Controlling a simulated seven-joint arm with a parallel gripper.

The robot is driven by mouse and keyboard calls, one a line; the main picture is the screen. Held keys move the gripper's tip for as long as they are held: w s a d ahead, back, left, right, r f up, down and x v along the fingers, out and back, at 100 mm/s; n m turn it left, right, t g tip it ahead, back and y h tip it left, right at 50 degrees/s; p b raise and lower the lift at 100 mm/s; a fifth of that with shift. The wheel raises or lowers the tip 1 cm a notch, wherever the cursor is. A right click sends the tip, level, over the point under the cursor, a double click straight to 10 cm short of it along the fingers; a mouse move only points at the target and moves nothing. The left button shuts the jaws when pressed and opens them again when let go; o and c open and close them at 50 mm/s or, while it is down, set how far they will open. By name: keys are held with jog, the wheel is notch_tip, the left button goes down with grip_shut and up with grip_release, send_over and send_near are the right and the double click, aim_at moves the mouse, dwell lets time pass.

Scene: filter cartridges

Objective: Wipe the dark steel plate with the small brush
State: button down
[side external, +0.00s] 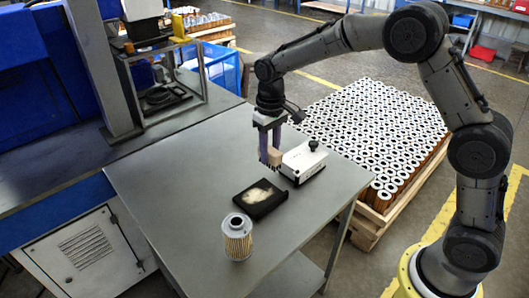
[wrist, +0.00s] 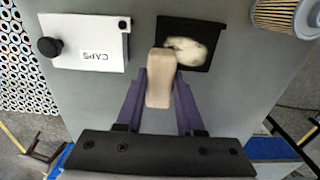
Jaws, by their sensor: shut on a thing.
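The dark steel plate (side external: 262,200) lies on the grey table with a pale whitish patch on its middle. It also shows in the wrist view (wrist: 210,26), where its near edge is beside the brush tip. My gripper (side external: 267,145) is shut on the small brush, whose light wooden body (wrist: 160,80) sits between the two purple fingers. In the side view the brush (side external: 271,156) is upright with dark bristles pointing down, just behind the plate. I cannot tell whether the bristles touch the table.
A white box marked CAPS (side external: 303,162) with a black knob stands right of the brush. A filter cartridge (side external: 237,237) stands near the table's front edge. A crate of many cartridges (side external: 370,130) is beyond the table. The left part of the table (side external: 165,185) is clear.

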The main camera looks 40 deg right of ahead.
aim_at(272, 168)
jog(key=shift+f, duration=3.95)
jog(key=shift+a, duration=4.9)
jog(key=shift+d, duration=4.75)
jog(key=shift+s+d, duration=0.15)
jog(key=shift+d, duration=0.1)
jog(key=shift+s+a, duration=0.1)
jog(key=shift+s, duration=0.35)
jog(key=shift+s+a, duration=0.1)
jog(key=shift+a, duration=4.7)
jog(key=shift+d, duration=4.8)
jog(key=shift+r, duration=4.15)
